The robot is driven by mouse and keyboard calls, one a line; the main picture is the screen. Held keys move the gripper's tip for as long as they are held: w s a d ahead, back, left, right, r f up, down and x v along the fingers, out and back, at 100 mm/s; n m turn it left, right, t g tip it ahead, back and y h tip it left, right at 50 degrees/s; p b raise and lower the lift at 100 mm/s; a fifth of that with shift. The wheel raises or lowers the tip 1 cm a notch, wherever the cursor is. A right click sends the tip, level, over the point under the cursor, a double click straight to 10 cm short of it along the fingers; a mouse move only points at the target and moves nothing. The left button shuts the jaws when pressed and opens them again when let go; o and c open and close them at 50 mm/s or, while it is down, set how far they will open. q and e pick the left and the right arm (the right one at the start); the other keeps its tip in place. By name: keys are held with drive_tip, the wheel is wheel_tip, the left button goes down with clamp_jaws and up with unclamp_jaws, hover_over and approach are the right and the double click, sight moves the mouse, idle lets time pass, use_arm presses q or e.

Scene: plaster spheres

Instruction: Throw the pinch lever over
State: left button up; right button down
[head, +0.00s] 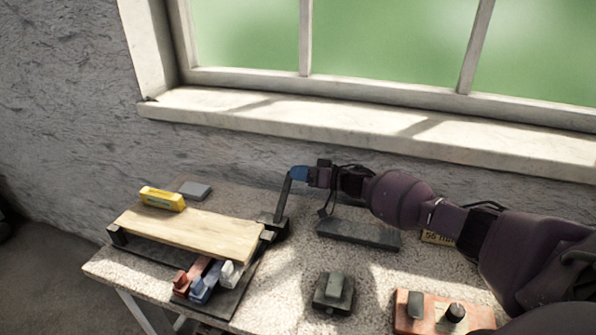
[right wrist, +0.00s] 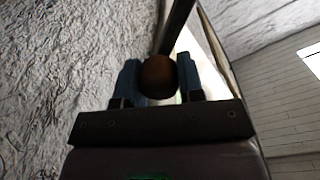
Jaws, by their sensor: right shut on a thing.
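The pinch lever (head: 282,200) is a dark rod standing up from a dark base (head: 272,227) at the right end of a pale wooden board (head: 195,232). It leans slightly to the right at its top. My right gripper (head: 297,173) reaches in from the right and is shut on the lever's top end. In the right wrist view a brown round knob (right wrist: 157,74) sits between the blue fingers, and the dark lever rod (right wrist: 178,27) runs up from it. In the head view the fingers hide the knob. My left gripper is not in view.
Red, blue and white pieces (head: 205,280) sit in front. A dark slab (head: 358,233), a dark switch box (head: 334,291) and an orange box (head: 442,313) stand to the right. The wall and windowsill (head: 350,120) are behind.

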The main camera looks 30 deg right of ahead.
drive_tip(key=shift+w+d+f+m, duration=0.15)
drive_tip(key=shift+d+f+m, duration=0.15)
drive_tip(key=shift+f, duration=0.15)
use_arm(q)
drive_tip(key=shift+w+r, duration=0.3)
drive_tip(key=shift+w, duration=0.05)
use_arm(e)
drive_tip(key=shift+f, duration=0.1)
drive_tip(key=c, duration=1.1)
unclamp_jaws()
drive_tip(key=o, duration=0.4)
drive_tip(key=shift+c, duration=0.2)
use_arm(q)
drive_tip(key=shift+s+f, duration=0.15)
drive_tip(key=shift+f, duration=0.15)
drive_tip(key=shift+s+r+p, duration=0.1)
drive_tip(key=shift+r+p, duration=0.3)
drive_tip(key=shift+p, duration=0.05)
use_arm(e)
drive_tip(key=v, duration=1)
drive_tip(key=shift+s+d, duration=0.25)
